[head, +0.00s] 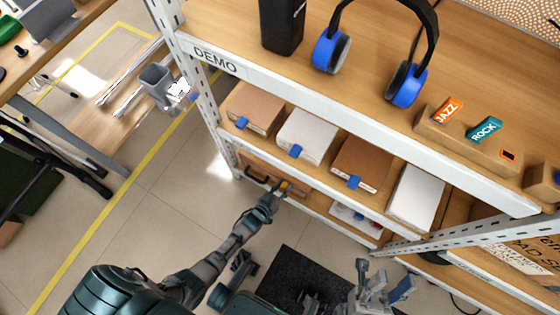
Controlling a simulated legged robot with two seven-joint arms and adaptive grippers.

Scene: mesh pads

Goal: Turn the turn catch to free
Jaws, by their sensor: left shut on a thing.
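The turn catch (284,186) shows as a small yellow piece on the front of a wooden panel (300,190) in the lowest shelf bay. My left gripper (279,190) reaches it from below left and is shut on it. The gripper hides most of the catch, so I cannot tell its exact angle. A dark handle (257,175) sits on the same panel, left of the catch. My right gripper (382,284) is low in the view, away from the panel, with its fingers apart and nothing seen between them.
The white shelf rack's middle shelf holds several boxes with blue tags, including a white box (307,136). Blue headphones (405,84) and a black speaker (283,26) are on top. A metal upright (205,105) stands left of the panel.

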